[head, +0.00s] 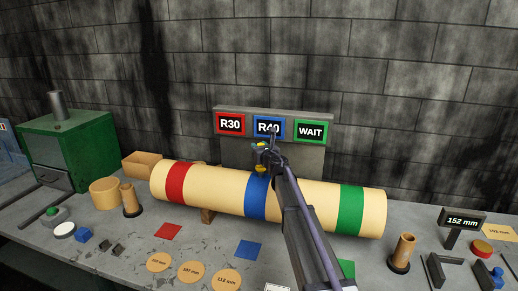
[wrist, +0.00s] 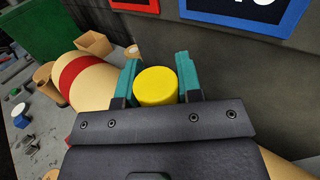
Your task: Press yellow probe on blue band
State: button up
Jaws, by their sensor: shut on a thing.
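My gripper (head: 261,158) is above the cream roll (head: 220,188), near its blue band (head: 257,197). In the wrist view my gripper (wrist: 156,82) has its two teal-padded jaws shut on the yellow probe (wrist: 156,87), a round yellow piece. In the head view a bit of yellow (head: 261,168) shows at the jaws, close to the top of the blue band. I cannot tell whether the probe touches the band. My arm hides part of the roll right of the blue band. The blue band is hidden in the wrist view.
The roll also has a red band (head: 174,183) and a green band (head: 349,209). A sign board behind it reads R30 (head: 230,124), R40 and WAIT (head: 310,131). A green box (head: 68,150) stands left. A display (head: 463,221) reads 152 mm. Coloured squares and discs lie in front.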

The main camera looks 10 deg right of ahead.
dwell(0.5)
notch_tip(320, 180, up, 7)
jog(key=p, duration=0.7)
dwell(0.8)
